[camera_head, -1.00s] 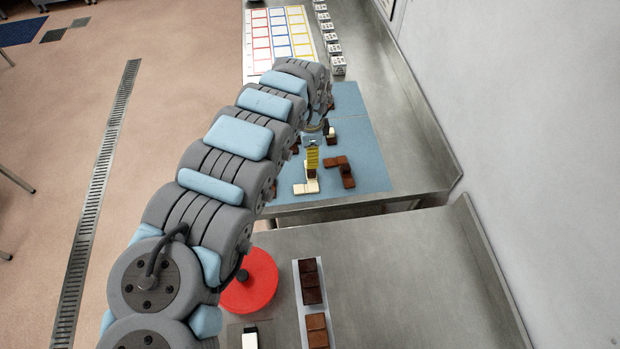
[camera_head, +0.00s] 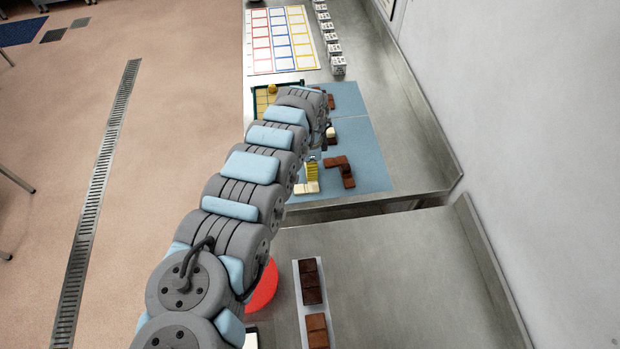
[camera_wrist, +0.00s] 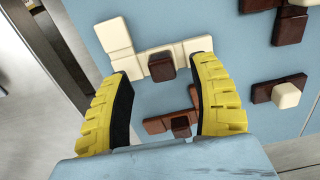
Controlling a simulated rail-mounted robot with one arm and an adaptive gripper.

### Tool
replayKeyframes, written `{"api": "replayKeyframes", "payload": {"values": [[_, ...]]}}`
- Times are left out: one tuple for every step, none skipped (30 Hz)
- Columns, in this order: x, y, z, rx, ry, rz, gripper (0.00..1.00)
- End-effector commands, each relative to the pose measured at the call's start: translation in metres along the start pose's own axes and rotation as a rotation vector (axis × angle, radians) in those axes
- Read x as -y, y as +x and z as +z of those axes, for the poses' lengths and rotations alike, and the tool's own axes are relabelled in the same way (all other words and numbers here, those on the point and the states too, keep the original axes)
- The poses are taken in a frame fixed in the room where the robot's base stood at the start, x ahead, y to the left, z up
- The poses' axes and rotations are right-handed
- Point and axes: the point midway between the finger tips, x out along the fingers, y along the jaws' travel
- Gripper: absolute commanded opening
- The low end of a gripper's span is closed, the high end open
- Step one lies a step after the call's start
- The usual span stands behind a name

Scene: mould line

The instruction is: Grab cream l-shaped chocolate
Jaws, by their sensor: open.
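A cream L-shaped chocolate (camera_wrist: 119,62) lies on the blue mat in the upper middle of the wrist view, with a dark brown block (camera_wrist: 161,67) seen against its long side. It also shows in the head view as a cream patch (camera_head: 303,188), partly hidden by my arm. My gripper (camera_wrist: 160,72) is open, its two yellow fingers apart and pointing at the cream chocolate, with nothing held. In the head view, one yellow finger of my gripper (camera_head: 312,171) shows over the cream piece. Exact height above it is unclear.
A brown chocolate (camera_head: 342,169) lies close on the right in the head view. In the wrist view, another brown piece (camera_wrist: 157,125) lies between the fingers, and a brown piece with a cream block (camera_wrist: 287,95) lies right. The blue mat (camera_head: 368,150) has bare room on its right.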

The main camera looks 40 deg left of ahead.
Motion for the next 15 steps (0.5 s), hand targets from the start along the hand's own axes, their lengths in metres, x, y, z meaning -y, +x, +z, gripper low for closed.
{"api": "replayKeyframes", "payload": {"values": [[0.0,0.006,0.0,-0.002,-0.001,0.002,0.61],[0.0,0.008,0.0,-0.001,-0.001,0.003,0.61],[0.0,0.011,0.001,0.0,0.0,0.003,0.61],[0.0,0.014,0.0,0.001,0.001,0.002,0.61],[0.0,0.017,0.0,0.0,0.001,0.002,0.61],[0.001,0.02,0.0,-0.001,-0.001,0.001,0.61],[0.001,0.023,0.001,-0.001,-0.002,0.001,0.61],[0.001,0.025,0.001,-0.001,-0.002,0.0,0.61],[0.001,0.027,0.0,-0.002,-0.002,0.0,0.61],[0.001,0.029,0.001,-0.002,-0.002,0.0,0.61],[0.001,0.03,0.001,-0.001,-0.002,0.0,0.61],[0.001,0.031,0.001,-0.001,-0.002,0.0,0.61],[0.001,0.031,0.001,-0.001,-0.001,0.0,0.61],[0.001,0.032,0.001,0.0,-0.001,0.0,0.61],[0.001,0.032,0.001,0.0,-0.001,-0.001,0.61]]}}
